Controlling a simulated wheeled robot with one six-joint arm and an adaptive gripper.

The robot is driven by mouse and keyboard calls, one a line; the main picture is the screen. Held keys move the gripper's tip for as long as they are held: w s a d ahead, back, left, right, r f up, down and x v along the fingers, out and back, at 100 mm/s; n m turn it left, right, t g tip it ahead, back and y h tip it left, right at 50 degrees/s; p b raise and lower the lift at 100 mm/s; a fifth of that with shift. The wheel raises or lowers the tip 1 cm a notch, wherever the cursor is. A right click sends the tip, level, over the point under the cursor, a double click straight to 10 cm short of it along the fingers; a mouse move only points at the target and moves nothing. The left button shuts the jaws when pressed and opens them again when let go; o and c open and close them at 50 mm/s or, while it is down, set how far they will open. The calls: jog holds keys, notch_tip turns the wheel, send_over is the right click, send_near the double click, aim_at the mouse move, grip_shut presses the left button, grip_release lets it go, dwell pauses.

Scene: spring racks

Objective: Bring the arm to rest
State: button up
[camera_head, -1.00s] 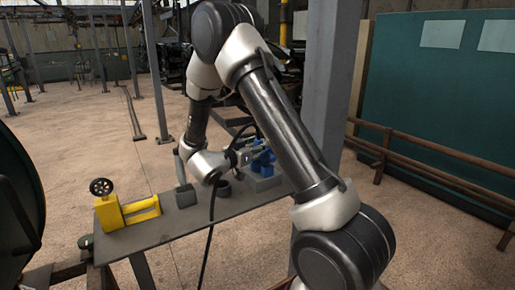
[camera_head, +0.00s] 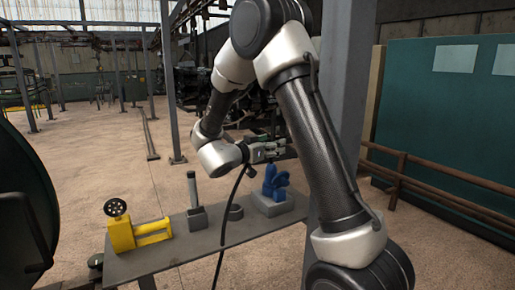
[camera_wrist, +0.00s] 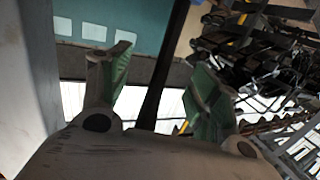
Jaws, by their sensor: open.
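My arm is raised and bent over the grey table (camera_head: 190,245) in the head view. My gripper (camera_head: 284,147) is above the far right part of the table, close above a blue object (camera_head: 275,182) on a light grey block (camera_head: 272,207), and points to the right. In the wrist view, the two green-padded fingers of my gripper (camera_wrist: 160,95) stand wide apart with nothing between them. A dark post shows behind the gap.
A yellow device with a black handwheel (camera_head: 137,232) stands at the table's left. A grey upright piece (camera_head: 195,205) and a small dark block (camera_head: 234,212) stand mid-table. A thick grey post (camera_head: 345,110) rises close to my arm. A brown railing (camera_head: 430,185) runs right.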

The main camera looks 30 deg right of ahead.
jog(key=shift+w+r+t, duration=0.2)
jog(key=shift+w+t, duration=0.1)
jog(key=shift+t, duration=0.1)
jog(key=w+a+r+n+t+y, duration=0.3)
jog(key=w+r+n+t+y, duration=0.1)
jog(key=r+t+y, duration=0.25)
jog(key=s+a+r+n+y, duration=0.2)
jog(key=s+a+n+y, duration=0.15)
jog(key=a+y, duration=0.35)
jog(key=s+a+f+n+g+y, duration=0.1)
jog(key=s+n+g+y, duration=0.1)
jog(key=s, duration=0.5)
jog(key=s+a+f+n+g+y, duration=0.1)
jog(key=s+n+g+y, duration=0.1)
jog(key=s, duration=0.6)
jog(key=shift+s+a+f+n+y, duration=0.15)
jog(key=shift+s+f+n+y, duration=0.25)
jog(key=shift+n, duration=0.35)
jog(key=s+d+f+g, duration=0.1)
jog(key=s, duration=0.4)
jog(key=s+d+f+g+h, duration=0.1)
jog(key=s+d+g, duration=0.1)
jog(key=s, duration=0.4)
jog(key=s+d+f+g+h, duration=0.1)
jog(key=s+d+f+g, duration=0.1)
jog(key=s, duration=0.3)
jog(key=shift+s+d+n, duration=0.15)
jog(key=shift+s+n, duration=0.15)
jog(key=shift+n, duration=0.1)
jog(key=shift+c, duration=0.3)
